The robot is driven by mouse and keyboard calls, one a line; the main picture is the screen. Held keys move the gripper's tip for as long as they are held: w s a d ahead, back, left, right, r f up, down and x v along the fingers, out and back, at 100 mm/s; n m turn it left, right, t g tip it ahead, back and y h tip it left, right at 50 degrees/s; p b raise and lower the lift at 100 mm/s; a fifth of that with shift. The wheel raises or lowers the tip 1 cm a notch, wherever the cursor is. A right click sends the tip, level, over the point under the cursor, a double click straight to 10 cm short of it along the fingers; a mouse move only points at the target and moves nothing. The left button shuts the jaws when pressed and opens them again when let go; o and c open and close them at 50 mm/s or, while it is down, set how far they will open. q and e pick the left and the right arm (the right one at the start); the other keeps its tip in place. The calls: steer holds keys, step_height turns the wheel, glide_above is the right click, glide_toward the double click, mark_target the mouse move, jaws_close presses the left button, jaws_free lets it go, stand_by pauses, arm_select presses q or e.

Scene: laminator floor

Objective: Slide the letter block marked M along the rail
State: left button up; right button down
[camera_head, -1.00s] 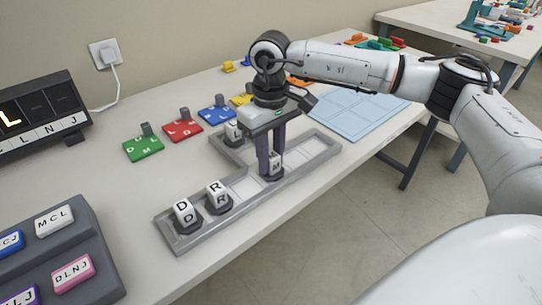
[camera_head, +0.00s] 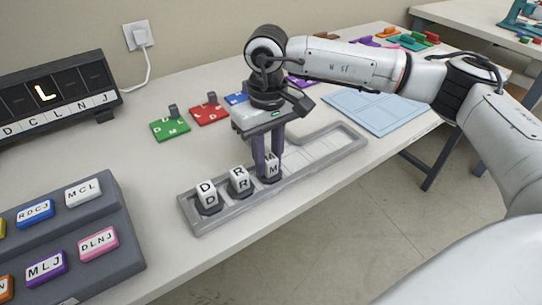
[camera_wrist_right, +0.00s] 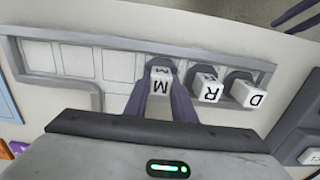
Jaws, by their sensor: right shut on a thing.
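The white letter block marked M (camera_head: 271,168) stands on a dark round base in the grey rail (camera_head: 325,152). My right gripper (camera_head: 267,163) reaches down from above and is shut on the M block. In the right wrist view the M block (camera_wrist_right: 161,78) sits between the two fingers (camera_wrist_right: 160,90). The R block (camera_head: 240,181) stands close to the left of M, and the D block (camera_head: 207,196) is left of R near the rail's left end. A small gap seems to show between M and R in the wrist view. My left gripper is not in view.
The rail's right part is empty. A grey button panel (camera_head: 75,235) and a display showing L (camera_head: 50,95) are at the left.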

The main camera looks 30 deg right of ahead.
mark_target(268, 156)
steer(key=c, duration=1.4)
jaws_free()
steer(key=shift+r, duration=0.1)
step_height(268, 156, up, 10)
steer(key=shift+r, duration=0.1)
